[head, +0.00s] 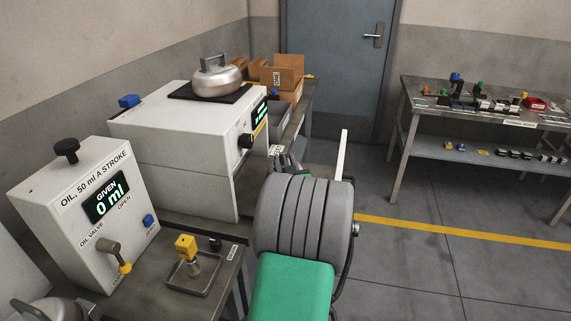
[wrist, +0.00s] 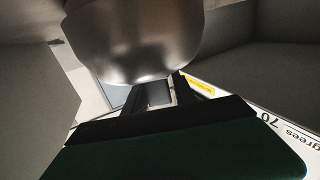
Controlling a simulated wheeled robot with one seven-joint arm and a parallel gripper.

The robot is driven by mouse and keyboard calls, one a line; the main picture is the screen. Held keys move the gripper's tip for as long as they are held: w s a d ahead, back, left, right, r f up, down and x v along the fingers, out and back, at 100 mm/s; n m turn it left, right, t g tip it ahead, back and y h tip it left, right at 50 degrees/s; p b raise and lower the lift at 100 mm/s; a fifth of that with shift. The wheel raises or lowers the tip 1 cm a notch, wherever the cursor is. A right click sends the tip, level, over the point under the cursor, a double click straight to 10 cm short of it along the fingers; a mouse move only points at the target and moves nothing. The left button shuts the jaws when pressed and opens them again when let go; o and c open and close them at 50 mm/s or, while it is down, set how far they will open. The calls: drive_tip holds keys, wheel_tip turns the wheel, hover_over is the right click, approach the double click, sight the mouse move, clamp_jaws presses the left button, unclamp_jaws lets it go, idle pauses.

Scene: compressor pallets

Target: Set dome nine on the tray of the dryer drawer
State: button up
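A metal dome (wrist: 140,40) fills the top middle of the wrist view, very close. My gripper (wrist: 160,90) has its two dark fingers at the dome's edge, on a grey piece that looks like its handle. No number on this dome can be read. In the head view my own arm hides the gripper and this dome. The white machine (head: 180,150) with a green display and black knob stands on the bench. A white upright panel (head: 342,155) shows behind my arm; I cannot tell whether it is the drawer front. No tray surface shows.
Another metal dome with a handle (head: 217,78) sits on a black mat (head: 190,93) on the white machine. An oil unit (head: 85,215) reads 0 ml. Cardboard boxes (head: 285,75) stand behind; a parts table (head: 490,110) is at right. The floor between is clear.

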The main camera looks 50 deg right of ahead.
drive_tip(key=b+v, duration=0.2)
drive_tip(key=v, duration=0.8)
drive_tip(key=shift+s+a+r+b, duration=0.1)
drive_tip(key=shift+s+a+b, duration=0.1)
drive_tip(key=shift+s+b, duration=0.15)
drive_tip(key=shift+s+a, duration=0.35)
drive_tip(key=shift+a, duration=0.15)
